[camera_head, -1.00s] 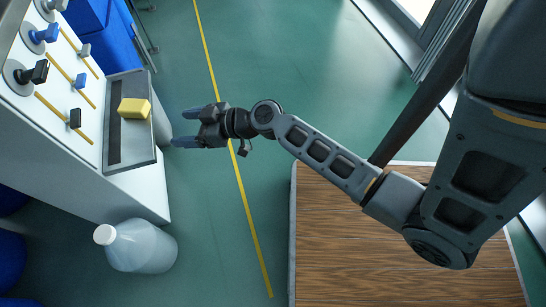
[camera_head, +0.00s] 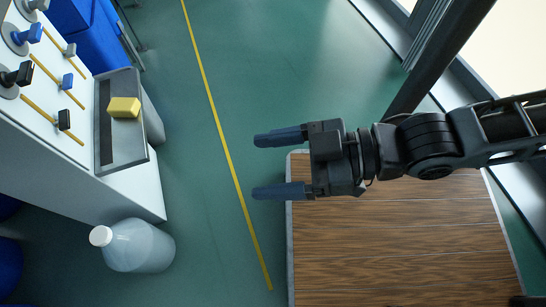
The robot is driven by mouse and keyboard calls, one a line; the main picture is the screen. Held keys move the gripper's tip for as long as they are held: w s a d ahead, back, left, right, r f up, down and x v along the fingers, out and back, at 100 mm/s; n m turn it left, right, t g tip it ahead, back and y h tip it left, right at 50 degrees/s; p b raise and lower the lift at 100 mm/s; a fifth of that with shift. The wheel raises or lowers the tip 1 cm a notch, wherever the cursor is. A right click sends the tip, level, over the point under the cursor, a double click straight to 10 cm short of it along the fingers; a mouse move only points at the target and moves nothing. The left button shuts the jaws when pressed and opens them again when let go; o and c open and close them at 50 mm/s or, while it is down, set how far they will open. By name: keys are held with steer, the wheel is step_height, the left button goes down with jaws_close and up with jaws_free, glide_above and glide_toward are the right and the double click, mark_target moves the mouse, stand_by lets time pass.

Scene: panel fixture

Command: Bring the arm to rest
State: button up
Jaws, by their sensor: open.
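My gripper (camera_head: 280,164) is in the head view, right of the yellow floor line, with its two blue-grey fingers spread apart and nothing between them. The fingers point left, toward the panel fixture (camera_head: 70,150), with a wide gap between them. My arm reaches in from the right edge, and the wrist shows above the upper edge of the wooden surface. The arm touches nothing that I can see.
A wooden table top (camera_head: 400,245) lies below my gripper. The panel has several knobs and sliders, and a grey tray (camera_head: 130,150) with a yellow block (camera_head: 124,107). Green floor (camera_head: 260,70) is open between.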

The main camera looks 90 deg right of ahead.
step_height(320, 180, up, 27)
steer(key=p, duration=2.7)
steer(key=shift+r+p, duration=0.2)
steer(key=shift+p, duration=0.1)
